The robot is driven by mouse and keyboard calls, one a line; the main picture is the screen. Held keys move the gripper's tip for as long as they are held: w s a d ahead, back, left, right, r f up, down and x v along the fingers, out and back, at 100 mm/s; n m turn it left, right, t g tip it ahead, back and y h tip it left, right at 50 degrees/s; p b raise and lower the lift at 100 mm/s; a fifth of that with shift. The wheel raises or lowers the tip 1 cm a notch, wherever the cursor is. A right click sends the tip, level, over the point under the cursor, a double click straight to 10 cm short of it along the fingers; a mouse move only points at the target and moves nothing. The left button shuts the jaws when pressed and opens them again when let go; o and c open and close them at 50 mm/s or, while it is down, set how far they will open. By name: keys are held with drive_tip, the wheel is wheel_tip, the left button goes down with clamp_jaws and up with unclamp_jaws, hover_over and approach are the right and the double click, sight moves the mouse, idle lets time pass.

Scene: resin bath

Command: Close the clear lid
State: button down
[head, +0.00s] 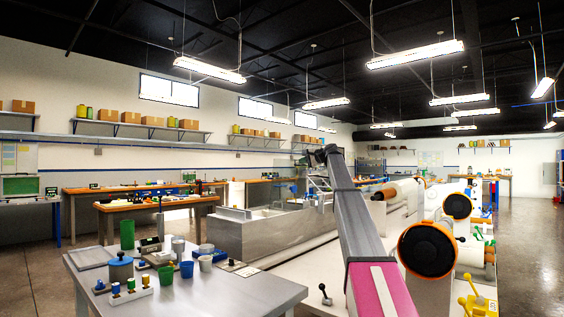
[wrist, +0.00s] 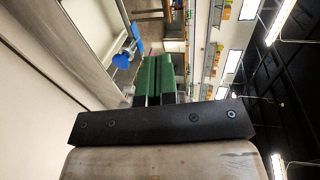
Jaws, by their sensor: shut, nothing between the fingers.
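The resin bath (head: 255,240) is a long grey metal trough beyond the front bench. A clear panel, seemingly the raised lid (head: 308,172), stands at its far end, partly hidden by my arm; its exact tilt is hard to tell. In the wrist view, a pale metal-edged panel fills the left side, with a blue knob or handle (wrist: 122,61) beside my fingers. My gripper (wrist: 158,70) has green finger pads that are shut together and empty. It looks apart from the blue part. In the head view my arm reaches toward the far end of the bath, and the fingers are too small to make out.
A grey bench (head: 215,292) at front left holds cups, a blue-lidded pot (head: 121,268) and a small rack. Orange-rimmed rollers (head: 427,250) stand right of my arm. A wooden workbench (head: 155,206) stands behind left. Open floor lies at far right.

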sight(279, 160)
drive_tip(key=w+a, duration=0.6)
drive_tip(key=w, duration=0.1)
drive_tip(key=w+a+r, duration=0.1)
drive_tip(key=w+a, duration=0.2)
drive_tip(key=shift+w, duration=0.4)
drive_tip(key=shift+w+a, duration=0.2)
drive_tip(key=shift+a, duration=0.05)
